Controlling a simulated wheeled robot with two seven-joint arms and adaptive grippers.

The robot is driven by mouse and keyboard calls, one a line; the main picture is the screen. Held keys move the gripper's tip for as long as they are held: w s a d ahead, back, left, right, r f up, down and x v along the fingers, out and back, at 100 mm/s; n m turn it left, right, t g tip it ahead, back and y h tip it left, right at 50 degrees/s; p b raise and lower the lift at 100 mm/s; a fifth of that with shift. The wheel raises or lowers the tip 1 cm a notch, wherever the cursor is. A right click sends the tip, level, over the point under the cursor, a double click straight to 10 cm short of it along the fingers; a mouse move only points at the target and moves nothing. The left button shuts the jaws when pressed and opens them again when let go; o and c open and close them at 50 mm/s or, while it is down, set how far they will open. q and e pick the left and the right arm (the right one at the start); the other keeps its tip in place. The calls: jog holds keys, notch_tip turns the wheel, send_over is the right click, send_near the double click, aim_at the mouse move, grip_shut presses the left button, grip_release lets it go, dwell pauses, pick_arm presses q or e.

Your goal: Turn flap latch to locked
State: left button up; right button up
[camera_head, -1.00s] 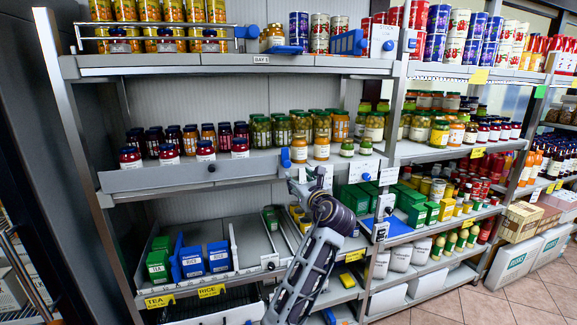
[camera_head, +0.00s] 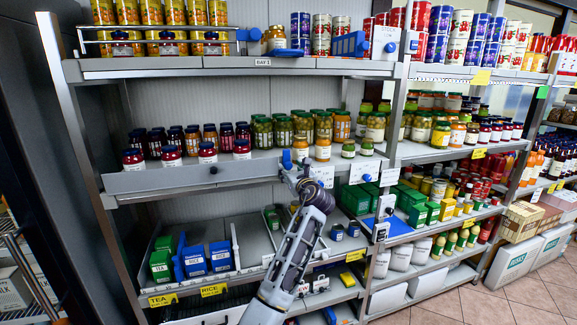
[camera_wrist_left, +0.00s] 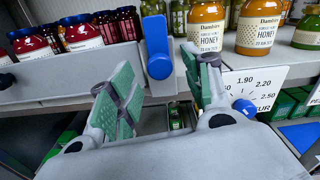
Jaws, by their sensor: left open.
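The flap latch is a blue, round-ended lever (camera_head: 286,160) at the right end of the grey flap (camera_head: 180,179) along the front of the jar shelf. My left gripper (camera_head: 298,172) is just in front of the latch, partly overlapping that area. In the wrist view its green-padded fingers (camera_wrist_left: 163,88) are spread apart, with the latch beyond and between them. I see no contact. My right gripper is not in view.
Honey jars (camera_wrist_left: 205,25) stand close right of the latch, and dark red jars (camera_wrist_left: 80,32) stand behind the flap. A price dial card (camera_wrist_left: 262,85) with a blue knob (camera_wrist_left: 245,107) is near the right finger. Boxes and trays fill the shelf below.

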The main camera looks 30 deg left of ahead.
aim_at(289, 167)
pick_arm(q)
jog(key=shift+p+x, duration=0.3)
jog(key=shift+x, duration=1.55)
jog(key=c, duration=1.1)
